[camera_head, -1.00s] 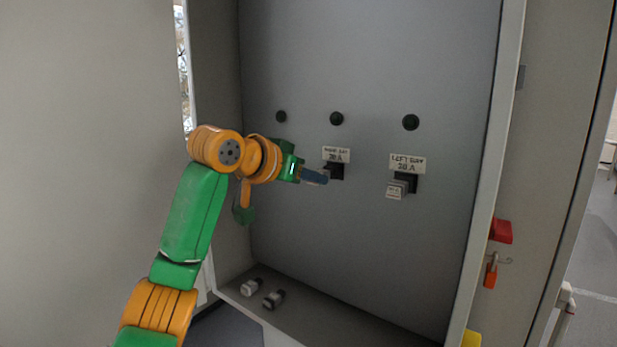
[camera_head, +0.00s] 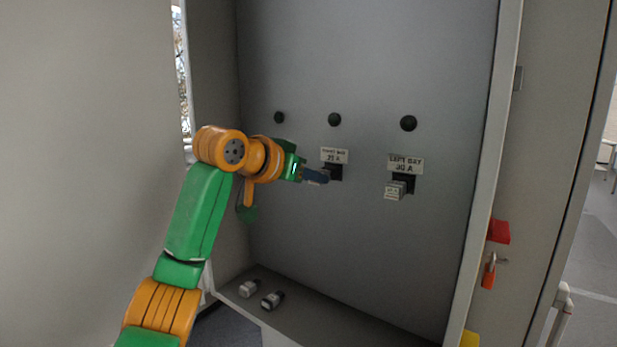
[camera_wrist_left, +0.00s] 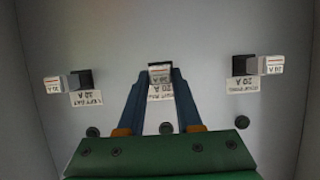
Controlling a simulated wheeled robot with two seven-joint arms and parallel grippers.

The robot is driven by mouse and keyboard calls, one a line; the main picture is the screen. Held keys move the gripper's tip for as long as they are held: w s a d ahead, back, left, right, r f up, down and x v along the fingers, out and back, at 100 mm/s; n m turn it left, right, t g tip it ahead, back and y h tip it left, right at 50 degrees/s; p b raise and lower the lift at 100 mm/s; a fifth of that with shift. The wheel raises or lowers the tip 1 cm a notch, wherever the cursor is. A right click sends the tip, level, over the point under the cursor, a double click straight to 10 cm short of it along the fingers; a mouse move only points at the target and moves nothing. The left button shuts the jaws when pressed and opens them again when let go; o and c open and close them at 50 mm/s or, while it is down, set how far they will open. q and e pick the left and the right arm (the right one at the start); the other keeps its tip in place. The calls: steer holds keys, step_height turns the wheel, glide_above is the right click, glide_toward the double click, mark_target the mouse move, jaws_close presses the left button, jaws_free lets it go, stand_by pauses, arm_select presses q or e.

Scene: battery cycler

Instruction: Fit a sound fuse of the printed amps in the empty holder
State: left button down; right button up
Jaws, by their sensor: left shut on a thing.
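My left gripper (camera_head: 322,177) reaches from the left to the middle holder (camera_head: 336,173) on the grey panel. In the left wrist view my left gripper (camera_wrist_left: 161,73) is shut on a pale fuse (camera_wrist_left: 160,72) with a printed band, lined up with the middle holder. I cannot tell how far the fuse sits in it. Another holder (camera_wrist_left: 243,66) with a fuse (camera_wrist_left: 271,65) shows in the wrist view. My right gripper is not in view.
Two loose fuses (camera_head: 248,288) (camera_head: 272,299) lie on the cabinet floor (camera_head: 335,318). Dark round fittings (camera_head: 334,120) sit above the labels. The cabinet's side walls bound the space. A red padlock (camera_head: 489,275) hangs at the right.

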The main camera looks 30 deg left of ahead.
arm_select(q)
steer(key=shift+w, duration=0.35)
steer(key=c, duration=0.5)
jaws_free()
steer(key=shift+s, duration=0.1)
steer(key=shift+s, duration=0.1)
